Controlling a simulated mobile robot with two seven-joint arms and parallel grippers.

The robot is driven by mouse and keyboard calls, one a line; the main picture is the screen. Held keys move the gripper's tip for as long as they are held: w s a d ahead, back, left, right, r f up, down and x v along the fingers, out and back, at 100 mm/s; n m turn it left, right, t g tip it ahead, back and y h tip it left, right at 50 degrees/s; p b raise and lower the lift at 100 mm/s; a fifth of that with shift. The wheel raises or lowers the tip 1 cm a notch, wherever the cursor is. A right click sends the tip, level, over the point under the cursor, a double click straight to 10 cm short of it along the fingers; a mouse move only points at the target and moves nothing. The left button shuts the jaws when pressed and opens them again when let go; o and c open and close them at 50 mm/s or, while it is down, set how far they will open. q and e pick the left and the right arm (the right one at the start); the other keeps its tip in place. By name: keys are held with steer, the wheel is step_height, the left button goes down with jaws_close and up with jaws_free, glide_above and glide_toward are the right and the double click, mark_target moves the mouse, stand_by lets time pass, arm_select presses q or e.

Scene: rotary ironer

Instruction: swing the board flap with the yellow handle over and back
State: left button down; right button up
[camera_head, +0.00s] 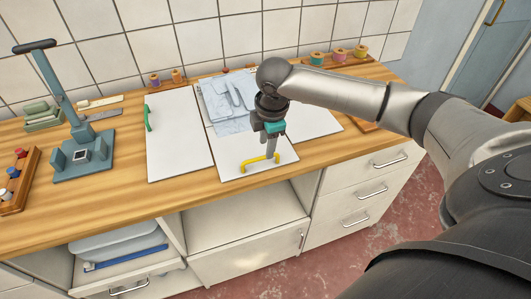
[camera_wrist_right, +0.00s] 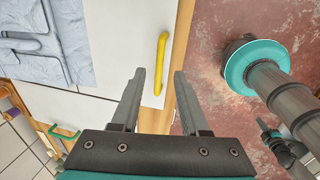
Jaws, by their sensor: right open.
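The yellow handle (camera_head: 258,162) stands near the front edge of a white board flap (camera_head: 232,150), which lies flat on the wooden worktop. My right gripper (camera_head: 271,157) points down at the handle's right end. In the right wrist view my open right gripper (camera_wrist_right: 159,72) has nothing gripped; the yellow handle (camera_wrist_right: 162,58) shows between and beyond its fingertips. Whether they reach around the bar cannot be told. A pale blue folded garment (camera_head: 224,100) lies behind the handle and also shows in the wrist view (camera_wrist_right: 45,38). My left gripper cannot be made out.
A white panel with a green handle (camera_head: 148,118) lies to the left. A blue-grey press (camera_head: 78,150) stands farther left. Thread spools (camera_head: 338,54) line the back by the tiled wall.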

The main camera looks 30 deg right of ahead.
steer(key=shift+w+f, duration=0.2)
steer(key=shift+f, duration=0.8)
steer(key=shift+w+f, duration=0.2)
steer(key=shift+f, duration=0.75)
steer(key=shift+c, duration=0.4)
jaws_close()
